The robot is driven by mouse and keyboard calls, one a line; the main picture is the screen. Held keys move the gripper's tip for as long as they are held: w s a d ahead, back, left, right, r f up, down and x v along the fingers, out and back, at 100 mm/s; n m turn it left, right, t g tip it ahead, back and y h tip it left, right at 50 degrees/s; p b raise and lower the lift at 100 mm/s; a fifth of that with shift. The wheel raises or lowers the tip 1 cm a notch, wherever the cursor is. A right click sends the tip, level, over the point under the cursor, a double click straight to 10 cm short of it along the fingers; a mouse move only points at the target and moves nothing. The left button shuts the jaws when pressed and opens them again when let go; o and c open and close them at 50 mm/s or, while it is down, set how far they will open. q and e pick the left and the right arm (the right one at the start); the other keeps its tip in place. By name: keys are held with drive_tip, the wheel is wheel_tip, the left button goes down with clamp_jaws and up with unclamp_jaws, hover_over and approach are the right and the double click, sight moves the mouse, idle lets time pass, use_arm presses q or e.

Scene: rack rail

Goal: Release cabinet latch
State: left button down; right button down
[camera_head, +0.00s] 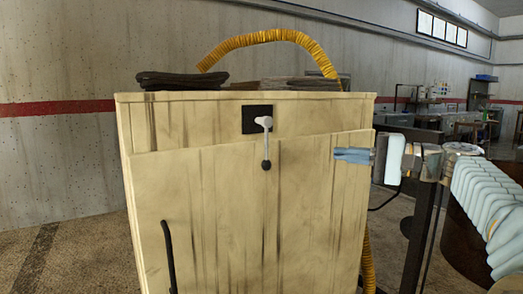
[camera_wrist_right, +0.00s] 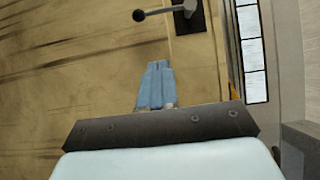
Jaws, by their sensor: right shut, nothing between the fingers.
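The cabinet (camera_head: 215,215) is pale, wooden and streaked, and stands in front of me. Its latch (camera_head: 266,140) is a light lever hanging straight down from a black plate (camera_head: 250,114), with a dark knob at its lower end. In the right wrist view the latch knob (camera_wrist_right: 139,15) and plate (camera_wrist_right: 190,14) show at the top edge. My right gripper (camera_head: 338,154) has its blue fingers together and empty, to the right of the latch and apart from it. It also shows in the right wrist view (camera_wrist_right: 160,66). My left gripper is not in view.
A black handle (camera_head: 169,256) runs down the cabinet front at the lower left. Dark folded cloth (camera_head: 180,80) and a flat stack (camera_head: 300,83) lie on top. A yellow corrugated hose (camera_head: 270,37) arches behind. A dark post (camera_head: 420,235) stands right of the cabinet.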

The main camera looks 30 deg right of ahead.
sight(267, 144)
drive_tip(key=shift+w, duration=0.1)
drive_tip(key=x, duration=0.4)
drive_tip(key=s+a+p+x, duration=0.1)
drive_tip(key=x, duration=0.3)
drive_tip(key=a+x, duration=0.1)
drive_tip(key=x, duration=0.3)
drive_tip(key=shift+s, duration=0.2)
drive_tip(key=shift+w+a, duration=0.1)
drive_tip(key=shift+a, duration=0.4)
drive_tip(key=shift+a+f+m+b, duration=0.2)
drive_tip(key=shift+m+b, duration=0.1)
drive_tip(key=shift+b, duration=0.15)
